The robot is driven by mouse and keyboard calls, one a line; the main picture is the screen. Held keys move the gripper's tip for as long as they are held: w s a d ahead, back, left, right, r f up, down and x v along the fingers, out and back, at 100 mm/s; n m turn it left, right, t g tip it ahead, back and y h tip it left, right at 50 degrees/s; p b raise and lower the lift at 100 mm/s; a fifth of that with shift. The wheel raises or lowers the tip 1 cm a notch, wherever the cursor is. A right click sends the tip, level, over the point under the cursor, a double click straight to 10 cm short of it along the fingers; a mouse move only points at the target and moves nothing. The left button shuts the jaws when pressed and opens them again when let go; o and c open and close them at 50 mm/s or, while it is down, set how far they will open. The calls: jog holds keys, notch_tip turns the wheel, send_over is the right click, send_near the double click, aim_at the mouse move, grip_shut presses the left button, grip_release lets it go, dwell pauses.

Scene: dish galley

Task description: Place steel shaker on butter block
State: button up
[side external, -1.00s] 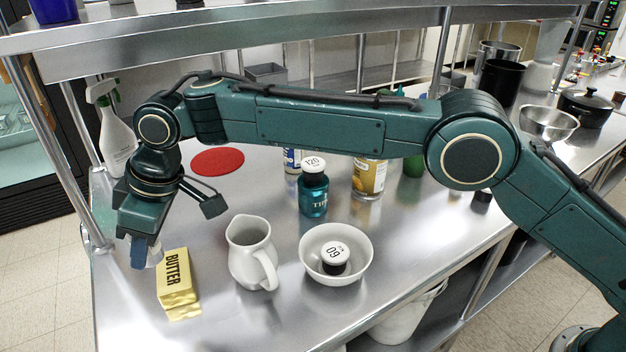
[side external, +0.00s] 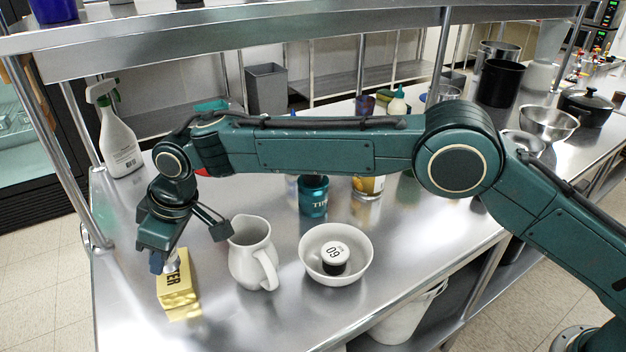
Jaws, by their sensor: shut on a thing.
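The butter block (side external: 181,298) is a yellow block with dark lettering. It lies near the left front of the steel counter, its far part partly hidden by my gripper. My gripper (side external: 166,264) points down over the far end of the block and is shut on the steel shaker (side external: 173,262). Only a small silvery part of the shaker shows beside the blue finger. I cannot tell whether the shaker touches the butter or hangs just above it.
A white pitcher (side external: 247,258) stands close to the right of the butter. A white bowl (side external: 310,267) holding a white-lidded jar (side external: 334,254) is farther right. A teal jar (side external: 313,200) and a spray bottle (side external: 117,140) stand behind. The counter in front of the pitcher is clear.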

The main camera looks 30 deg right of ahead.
aim_at(172, 267)
jog(key=shift+f, duration=2)
jog(key=shift+f, duration=0.15)
jog(key=o, duration=1)
jog(key=shift+v, duration=6.15)
jog(key=shift+a, duration=0.15)
